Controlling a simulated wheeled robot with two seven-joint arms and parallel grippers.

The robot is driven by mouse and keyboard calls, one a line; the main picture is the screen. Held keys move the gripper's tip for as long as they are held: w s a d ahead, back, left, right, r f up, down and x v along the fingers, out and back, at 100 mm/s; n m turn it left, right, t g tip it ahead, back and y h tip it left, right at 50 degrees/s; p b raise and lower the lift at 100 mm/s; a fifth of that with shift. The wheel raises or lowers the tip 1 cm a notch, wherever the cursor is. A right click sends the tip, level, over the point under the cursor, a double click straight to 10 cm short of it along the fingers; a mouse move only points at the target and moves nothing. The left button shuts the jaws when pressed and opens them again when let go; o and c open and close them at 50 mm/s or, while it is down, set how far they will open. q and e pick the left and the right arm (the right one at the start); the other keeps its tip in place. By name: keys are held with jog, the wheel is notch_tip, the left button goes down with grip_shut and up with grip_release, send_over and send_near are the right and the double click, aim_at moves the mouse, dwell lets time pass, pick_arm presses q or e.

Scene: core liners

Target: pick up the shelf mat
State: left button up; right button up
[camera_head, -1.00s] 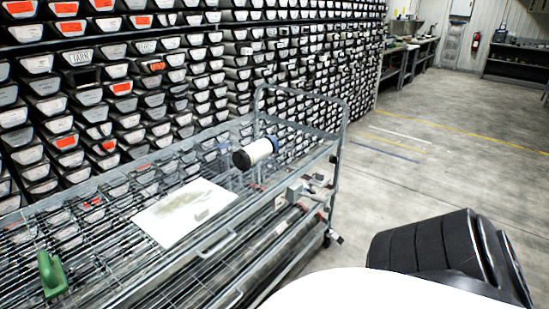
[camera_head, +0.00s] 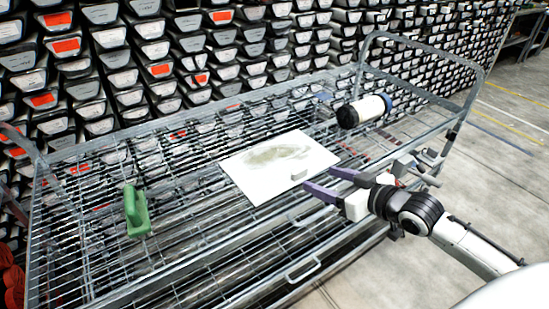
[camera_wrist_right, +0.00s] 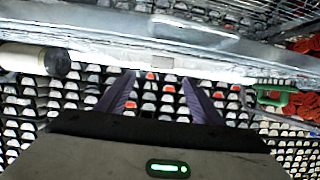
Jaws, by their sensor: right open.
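The shelf mat looks to be the white sheet (camera_head: 245,179) with a grey-brown stain, lying flat on the wire top of the metal cart. I cannot tell whether the fingers touch the mat. In the right wrist view the two fingers (camera_wrist_right: 158,84) are spread, with nothing seen between them but the background bins. My left gripper is not in view.
The cart's wire top (camera_head: 85,245) has raised rails at its ends. A white cylinder with dark ends (camera_head: 370,109) lies right of the mat. Racks of bins (camera_head: 130,60) rise behind. Open floor (camera_head: 510,175) lies to the right.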

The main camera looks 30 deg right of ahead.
aim_at(301, 170)
jog(key=x, duration=0.3)
jog(key=shift+w+r, duration=0.15)
jog(key=shift+r, duration=0.05)
jog(key=shift+a+x, duration=0.15)
jog(key=shift+x, duration=1.5)
jog(key=shift+a+x, duration=0.1)
jog(key=shift+x, duration=1.5)
jog(key=shift+c, duration=0.2)
jog(key=shift+r, duration=0.2)
jog(key=c, duration=1.3)
